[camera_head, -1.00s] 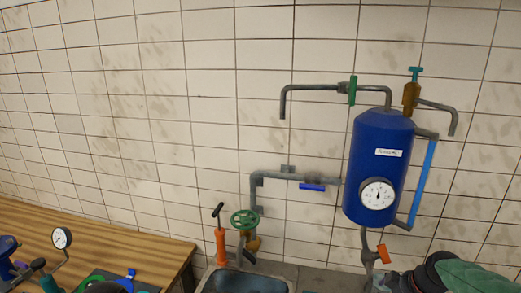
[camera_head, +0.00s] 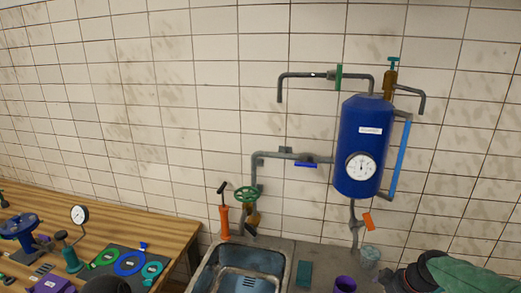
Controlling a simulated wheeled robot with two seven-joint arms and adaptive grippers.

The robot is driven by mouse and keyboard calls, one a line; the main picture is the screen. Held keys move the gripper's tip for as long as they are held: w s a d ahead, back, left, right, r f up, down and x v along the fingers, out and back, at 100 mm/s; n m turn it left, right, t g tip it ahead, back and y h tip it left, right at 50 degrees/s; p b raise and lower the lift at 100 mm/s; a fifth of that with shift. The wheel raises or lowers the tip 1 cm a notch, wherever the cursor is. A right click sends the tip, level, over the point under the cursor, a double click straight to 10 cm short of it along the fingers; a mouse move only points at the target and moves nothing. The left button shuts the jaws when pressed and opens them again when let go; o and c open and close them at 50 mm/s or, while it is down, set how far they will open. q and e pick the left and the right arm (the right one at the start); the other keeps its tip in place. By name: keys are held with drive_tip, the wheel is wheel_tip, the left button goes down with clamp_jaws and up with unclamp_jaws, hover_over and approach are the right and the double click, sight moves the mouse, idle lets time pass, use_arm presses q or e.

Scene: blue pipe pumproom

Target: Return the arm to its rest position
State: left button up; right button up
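Neither of my grippers can be made out in the head view. A dark rounded shape (camera_head: 100,286) is cut off at the bottom edge on the left; I cannot tell what it is. A dark and green bulky shape (camera_head: 465,272) fills the bottom right corner, and no fingertips show on it. Whether either gripper holds anything is hidden.
A wooden bench (camera_head: 130,222) at left carries a dial gauge (camera_head: 79,214), a blue handwheel (camera_head: 18,226) and coloured rings (camera_head: 130,263). A sink (camera_head: 245,275) is at bottom centre. A blue tank (camera_head: 362,140) and pipes are on the wall.

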drive_tip(key=s+a+f+m+g+b, duration=0.15)
drive_tip(key=a+f, duration=0.25)
drive_tip(key=f, duration=0.5)
drive_tip(key=s+a+f+m+y+b, duration=0.1)
drive_tip(key=a+f+b, duration=0.1)
drive_tip(key=a+f, duration=0.45)
drive_tip(key=s+a+f+m+b, duration=0.1)
drive_tip(key=s+a+f, duration=0.15)
drive_tip(key=f, duration=0.75)
use_arm(q)
wheel_tip(320, 180, down, 10)
drive_tip(key=b, duration=0.5)
drive_tip(key=shift+w, duration=0.25)
use_arm(e)
drive_tip(key=s+a+f+m+g, duration=0.1)
drive_tip(key=s+a+f+m, duration=0.1)
drive_tip(key=s+a+f, duration=0.4)
drive_tip(key=s+a+f+m, duration=0.2)
drive_tip(key=s+a+f, duration=0.3)
drive_tip(key=s+f, duration=0.4)
drive_tip(key=shift+s+a+f+m+g+y, duration=0.3)
drive_tip(key=shift+a+f+m+g, duration=0.1)
drive_tip(key=shift+f, duration=0.3)
